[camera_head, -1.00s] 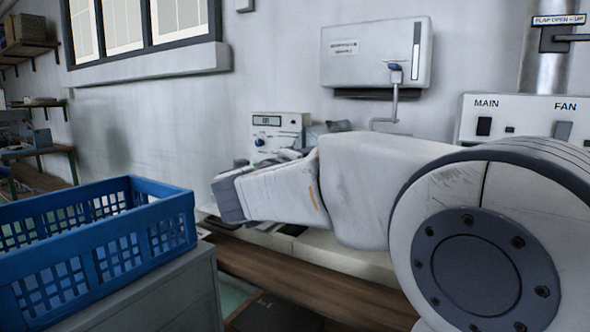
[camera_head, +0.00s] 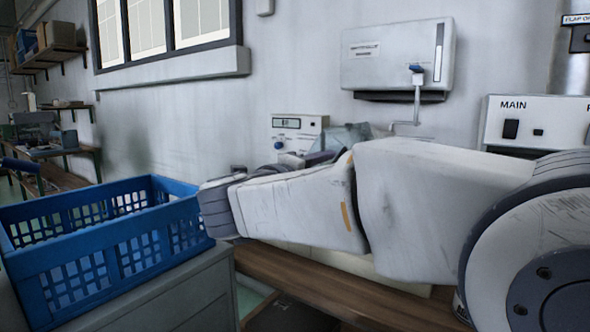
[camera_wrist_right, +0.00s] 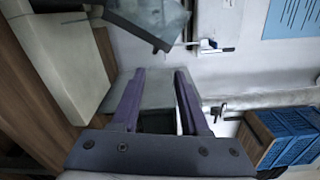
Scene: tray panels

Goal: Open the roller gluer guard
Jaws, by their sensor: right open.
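The roller gluer is a pale machine (camera_head: 297,130) with a small display and a blue knob, standing on the wooden bench by the wall. Its guard looks like the grey see-through cover (camera_head: 347,136) to its right, partly hidden behind my right arm. In the right wrist view, a grey-blue translucent panel (camera_wrist_right: 155,18) at the top seems to be this guard. My right gripper (camera_wrist_right: 159,72) is open and empty, with its fingers apart from that panel. In the head view my right forearm crosses in front of the gluer and hides most of the gripper.
A blue crate (camera_head: 105,280) stands on a grey cabinet (camera_head: 190,292) at left. A wall box (camera_head: 397,58) with a blue-knobbed lever hangs above the gluer. A MAIN switch panel (camera_head: 540,122) is at right. The wooden bench (camera_head: 330,290) runs below my arm.

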